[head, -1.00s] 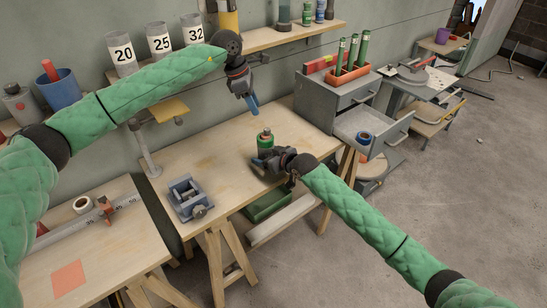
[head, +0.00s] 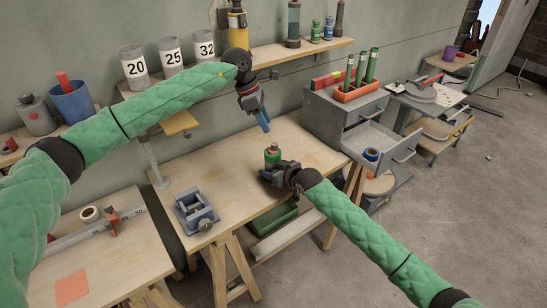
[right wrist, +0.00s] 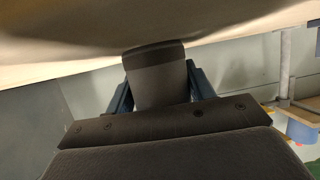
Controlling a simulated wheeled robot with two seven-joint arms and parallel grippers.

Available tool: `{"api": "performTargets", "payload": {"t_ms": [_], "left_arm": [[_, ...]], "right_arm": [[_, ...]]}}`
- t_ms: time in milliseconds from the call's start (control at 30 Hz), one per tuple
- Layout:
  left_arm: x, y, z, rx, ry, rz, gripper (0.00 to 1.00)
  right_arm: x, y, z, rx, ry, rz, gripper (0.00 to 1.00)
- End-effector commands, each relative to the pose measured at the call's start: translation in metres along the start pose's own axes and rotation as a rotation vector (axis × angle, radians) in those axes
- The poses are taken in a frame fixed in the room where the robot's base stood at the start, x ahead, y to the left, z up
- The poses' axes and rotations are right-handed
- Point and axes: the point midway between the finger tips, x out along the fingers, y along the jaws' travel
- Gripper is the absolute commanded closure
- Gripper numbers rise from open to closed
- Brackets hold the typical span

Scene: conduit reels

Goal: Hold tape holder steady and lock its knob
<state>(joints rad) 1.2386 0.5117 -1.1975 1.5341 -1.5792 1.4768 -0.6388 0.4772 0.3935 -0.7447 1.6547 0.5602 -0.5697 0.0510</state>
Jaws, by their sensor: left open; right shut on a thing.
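The tape holder (head: 272,153) appears to be the small upright green cylinder with a darker knob on top and an orange-red mark, near the right edge of the middle workbench. My right gripper (head: 268,173) is shut on its lower part. In the right wrist view a dark grey cylinder (right wrist: 158,82) sits between the blue fingers. My left gripper (head: 263,122) is open and empty, blue fingertips pointing down, a little above the knob and apart from it. The holder's lower part is hidden behind my right gripper in the head view.
A grey-blue vise-like clamp (head: 196,212) stands on the bench (head: 240,190), whose middle is clear. A grey drawer cabinet (head: 345,120) with an open drawer stands right of the bench. A shelf (head: 300,50) with bottles runs behind. A low table (head: 120,265) is at left.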

Motion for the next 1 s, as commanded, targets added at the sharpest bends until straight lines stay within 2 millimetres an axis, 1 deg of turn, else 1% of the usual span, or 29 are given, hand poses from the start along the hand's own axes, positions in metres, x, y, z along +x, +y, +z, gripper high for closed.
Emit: {"api": "performTargets", "payload": {"t_ms": [100, 200, 367, 500, 567, 700, 867, 1000], "left_arm": [[0.013, -0.011, 0.011, -0.012, -0.086, -0.116, 0.59], [0.021, -0.023, 0.025, -0.021, -0.188, -0.237, 0.59], [0.025, -0.040, 0.045, -0.029, -0.370, -0.430, 0.59], [0.022, -0.049, 0.060, -0.032, -0.544, -0.587, 0.59], [0.019, -0.052, 0.065, -0.032, -0.622, -0.650, 0.59], [0.009, -0.054, 0.072, -0.032, -0.816, -0.789, 0.59], [-0.003, -0.050, 0.072, -0.031, -1.022, -0.912, 0.59], [-0.012, -0.044, 0.066, -0.027, -1.170, -0.981, 0.59]], "right_arm": [[0.000, 0.000, 0.000, 0.000, 0.000, 0.000, 0.75], [0.000, 0.000, 0.000, 0.000, 0.000, 0.000, 0.75], [0.000, 0.000, 0.000, 0.000, 0.000, 0.000, 0.75], [0.000, 0.000, 0.000, 0.000, 0.000, 0.000, 0.75], [0.000, 0.000, 0.000, 0.000, 0.000, 0.000, 0.75], [0.000, 0.000, 0.000, 0.000, 0.000, 0.000, 0.75], [0.000, 0.000, 0.000, 0.000, 0.000, 0.000, 0.75], [0.000, 0.000, 0.000, 0.000, 0.000, 0.000, 0.75]]}}
